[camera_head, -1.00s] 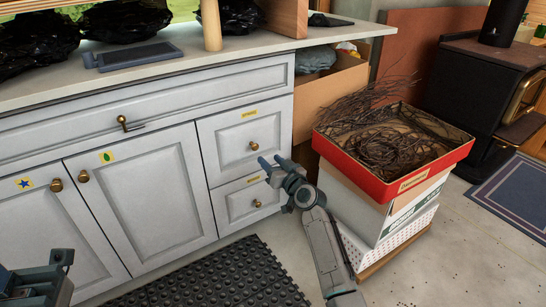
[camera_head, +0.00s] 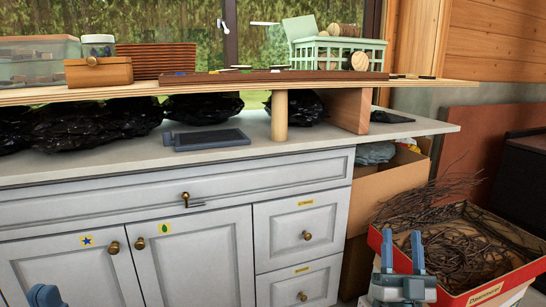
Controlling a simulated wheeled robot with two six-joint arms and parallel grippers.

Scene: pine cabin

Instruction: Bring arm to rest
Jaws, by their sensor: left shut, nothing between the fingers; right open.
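My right gripper (camera_head: 402,254) is at the lower right, in front of the red-rimmed box of twigs. Its two blue fingers point up and stand apart with nothing between them. My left gripper (camera_head: 45,296) shows only in part at the bottom left edge, in front of the white cabinet (camera_head: 200,250). Most of it and the rest of both arms are cut off by the bottom of the view.
The red-rimmed box (camera_head: 487,293) with twigs stands at the right, beside a cardboard box (camera_head: 372,206). The grey counter (camera_head: 330,140) holds black bags and a dark tray (camera_head: 210,140). A wooden shelf (camera_head: 440,83) above carries a green basket (camera_head: 338,52) and other containers.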

